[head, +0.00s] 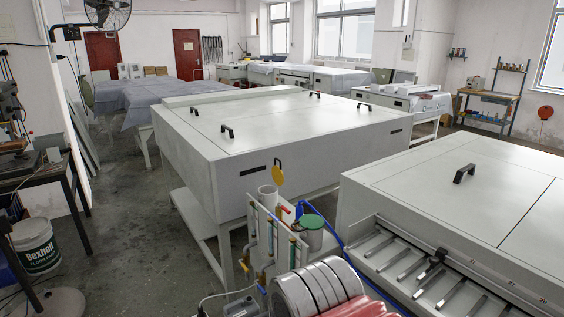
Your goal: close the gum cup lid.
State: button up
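A white cylindrical cup (268,197) stands at the top of a pipe-and-valve panel in the lower middle of the head view. A round yellow disc (278,174), which looks like a lid, stands upright on edge just above and to the right of this cup, so the cup looks uncovered. To the right, a pale container (313,238) has a green top (312,221). The frame does not settle which of the two is the gum cup. My gripper is not in view.
The pipe panel (262,240) has coloured fittings, and a blue hose (330,228) curves beside it. A large white machine (270,145) stands behind. Another machine (470,200) with a slatted front is at right. Open floor (130,240) lies to the left, near a white bucket (35,246).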

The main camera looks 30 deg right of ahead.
aim_at(277, 174)
jog(key=u, duration=0.05)
jog(key=i, duration=1)
jog(key=z, duration=0.05)
